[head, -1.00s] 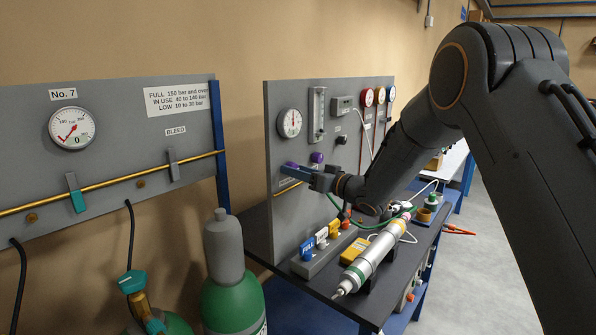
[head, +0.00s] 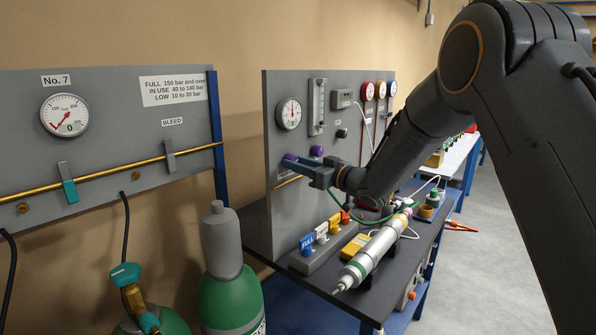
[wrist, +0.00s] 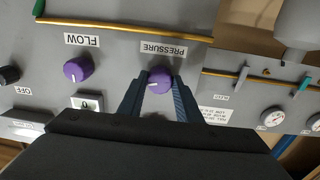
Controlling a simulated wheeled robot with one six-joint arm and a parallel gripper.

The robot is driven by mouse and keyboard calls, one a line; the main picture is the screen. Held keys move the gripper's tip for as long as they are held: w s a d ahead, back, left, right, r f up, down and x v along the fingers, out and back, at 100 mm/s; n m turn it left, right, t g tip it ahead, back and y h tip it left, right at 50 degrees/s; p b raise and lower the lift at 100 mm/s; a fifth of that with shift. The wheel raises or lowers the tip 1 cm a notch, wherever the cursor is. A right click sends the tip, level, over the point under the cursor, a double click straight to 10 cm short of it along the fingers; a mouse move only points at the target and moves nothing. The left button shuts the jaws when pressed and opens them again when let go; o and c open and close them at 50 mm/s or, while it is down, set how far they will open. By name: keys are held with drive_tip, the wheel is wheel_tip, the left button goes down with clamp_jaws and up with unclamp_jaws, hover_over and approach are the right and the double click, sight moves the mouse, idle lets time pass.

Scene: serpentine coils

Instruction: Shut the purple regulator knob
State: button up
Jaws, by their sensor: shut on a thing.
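The purple knob under the PRESSURE label (wrist: 158,82) sits on the grey upright panel (head: 285,230). In the wrist view its white pointer mark faces roughly left. My gripper (wrist: 160,85) is shut on this knob, with one blue finger on each side of it. In the head view, my gripper (head: 298,164) reaches the panel from the right and partly hides the knob (head: 290,157). A second purple knob, under the FLOW label (wrist: 77,70), is apart from my fingers; it also shows in the head view (head: 316,151).
A brass rail (head: 110,173) runs along the left panel. A green cylinder (head: 230,300) stands left of the bench. A silver tube (head: 370,258) and a yellow box (head: 356,246) lie on the dark bench below my arm. Gauges (head: 289,113) are above the knobs.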

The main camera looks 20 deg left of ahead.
drive_tip(key=n+b, duration=0.7)
drive_tip(key=b, duration=0.2)
drive_tip(key=n+b, duration=0.8)
drive_tip(key=b, duration=0.1)
drive_tip(key=shift+f+n+g+y, duration=0.1)
drive_tip(key=shift+n+g+y, duration=0.2)
drive_tip(key=shift+g, duration=0.1)
drive_tip(key=o, duration=1)
drive_tip(key=shift+o, duration=0.2)
